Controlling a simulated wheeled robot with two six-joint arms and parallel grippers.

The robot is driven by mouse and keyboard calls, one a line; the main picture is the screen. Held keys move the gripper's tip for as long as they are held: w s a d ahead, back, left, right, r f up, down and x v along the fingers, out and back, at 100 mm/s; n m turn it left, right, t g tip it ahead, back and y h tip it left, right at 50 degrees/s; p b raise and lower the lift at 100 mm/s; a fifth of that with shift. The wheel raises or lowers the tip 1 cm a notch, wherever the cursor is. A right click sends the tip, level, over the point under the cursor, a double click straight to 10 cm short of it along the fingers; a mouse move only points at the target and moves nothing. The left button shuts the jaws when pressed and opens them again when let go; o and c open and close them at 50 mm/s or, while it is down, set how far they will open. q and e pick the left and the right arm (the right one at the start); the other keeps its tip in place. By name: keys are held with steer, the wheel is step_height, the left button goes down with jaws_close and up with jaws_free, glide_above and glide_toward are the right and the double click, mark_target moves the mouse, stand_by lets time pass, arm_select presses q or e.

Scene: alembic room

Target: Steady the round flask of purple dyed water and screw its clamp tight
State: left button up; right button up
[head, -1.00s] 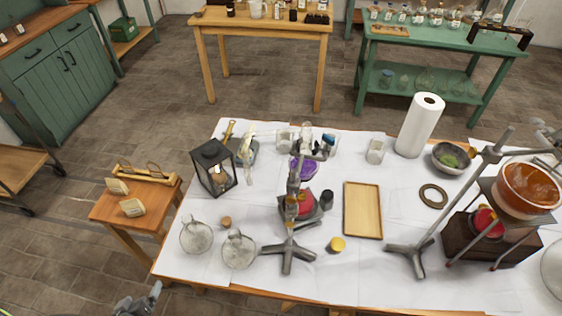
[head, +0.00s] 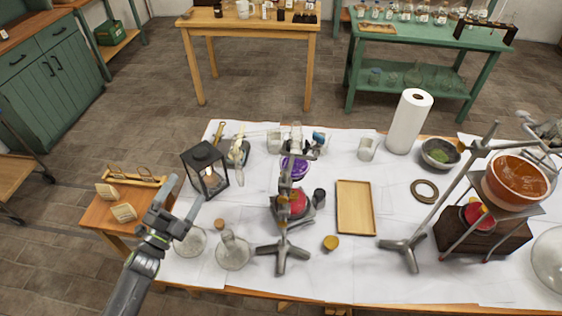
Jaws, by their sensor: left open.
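The round flask of purple dyed water (head: 294,168) is near the middle of the white-covered table, partly hidden behind a metal stand. The stand (head: 284,215) has a rod rising in front of the flask and a splayed foot on the table. Its clamp (head: 300,148) shows as grey metal near the rod's top; whether it grips the flask's neck I cannot tell. A red-topped burner (head: 293,204) sits below the flask. My left gripper (head: 172,205) is open and empty at the table's left front edge, well left of the flask.
Clear glass flasks (head: 233,252) and a black lantern (head: 206,170) stand between my left gripper and the stand. A wooden tray (head: 355,207) lies right of the stand. Another stand (head: 408,246) and an orange bowl (head: 516,181) are farther right.

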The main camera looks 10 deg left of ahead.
arm_select(q)
steer(key=shift+w+d+f+m+g+h, duration=0.1)
steer(key=shift+w+d+m+g+h, duration=1.45)
steer(key=shift+d+m, duration=3)
steer(key=shift+w+d+f+m+g+h, duration=0.1)
steer(key=shift+w+d+m+g+h, duration=0.7)
steer(key=shift+w+d+m+g, duration=2.65)
steer(key=shift+w+d+f+m+g+h, duration=0.2)
steer(key=shift+w+d+m+h, duration=1)
steer(key=shift+d+m, duration=4.4)
steer(key=shift+a+r+m, duration=0.15)
steer(key=shift+a+m, duration=0.55)
steer(key=shift+a, duration=0.05)
steer(key=shift+c, duration=0.2)
